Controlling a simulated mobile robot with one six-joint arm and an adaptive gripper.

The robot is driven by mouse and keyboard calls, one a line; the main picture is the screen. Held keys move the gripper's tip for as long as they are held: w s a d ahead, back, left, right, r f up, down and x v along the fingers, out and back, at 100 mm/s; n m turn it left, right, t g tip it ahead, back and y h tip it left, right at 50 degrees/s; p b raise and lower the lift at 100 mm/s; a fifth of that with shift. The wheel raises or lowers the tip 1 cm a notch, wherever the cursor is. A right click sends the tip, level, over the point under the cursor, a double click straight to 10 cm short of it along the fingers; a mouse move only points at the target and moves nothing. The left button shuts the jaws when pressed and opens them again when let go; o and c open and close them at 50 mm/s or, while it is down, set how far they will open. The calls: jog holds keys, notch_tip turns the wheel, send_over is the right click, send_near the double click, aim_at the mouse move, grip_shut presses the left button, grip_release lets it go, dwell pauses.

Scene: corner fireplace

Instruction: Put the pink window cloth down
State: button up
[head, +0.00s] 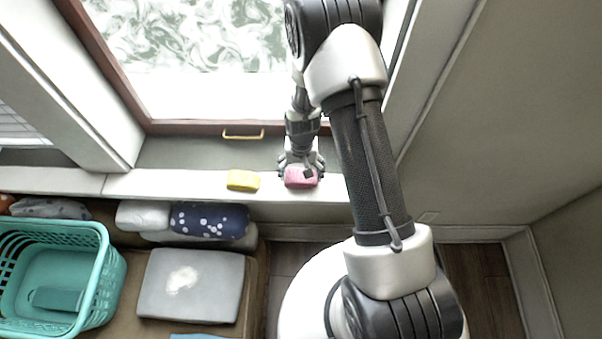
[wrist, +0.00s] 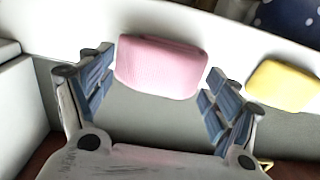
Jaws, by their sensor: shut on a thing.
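The pink window cloth (head: 300,178) is a small folded pad at the white window sill. In the wrist view the cloth (wrist: 160,67) lies between my two fingers. My gripper (head: 301,166) points down over the sill and is shut on the cloth, with a finger at each end of it. Whether the cloth touches the sill or hangs just above it I cannot tell. The fingers hide part of the cloth in the head view.
A yellow cloth (head: 243,180) lies on the sill (head: 160,184) just left of the pink one. The window's brass handle (head: 243,135) is behind. Below are a teal basket (head: 103,270), a grey cushion (head: 191,300) and a navy patterned roll (head: 209,220). The sill's left part is clear.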

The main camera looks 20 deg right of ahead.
jog(key=shift+f, duration=0.25)
jog(key=o, duration=0.8)
jog(key=shift+f, duration=0.15)
jog(key=shift+c, duration=0.2)
jog(key=o, duration=0.4)
